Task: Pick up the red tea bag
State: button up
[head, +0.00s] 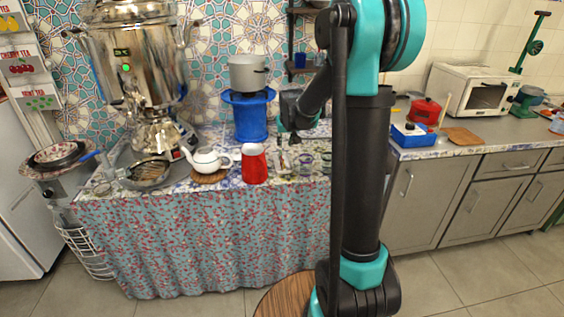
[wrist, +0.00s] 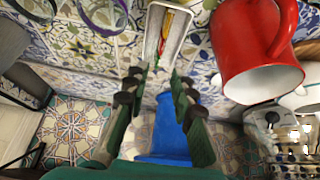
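A narrow pale tray (wrist: 152,40) lies on the patterned tabletop near the top of the wrist view. Inside it are small flat packets, and a red one (wrist: 168,22) shows beside yellow and green; I take the red one for the red tea bag. My gripper (wrist: 158,76) is open and empty, its fingertips apart just short of the tray's near end in that picture. In the head view my gripper (head: 286,152) is over the table, right of the red mug, and the tea bag is too small to make out.
A red mug (head: 254,165) stands close by; it also shows in the wrist view (wrist: 252,50). A white teapot (head: 208,160) is left of it. A blue stand (head: 250,118) with a pot is behind. Glass cups (head: 306,162) stand to the right.

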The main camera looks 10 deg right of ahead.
send_near(282, 158)
jog(key=x, duration=0.5)
jog(key=shift+w+d, duration=0.2)
jog(key=shift+d, duration=0.05)
jog(key=shift+x, duration=2.6)
jog(key=shift+a, duration=0.15)
jog(key=c, duration=0.5)
jog(key=shift+o, duration=0.2)
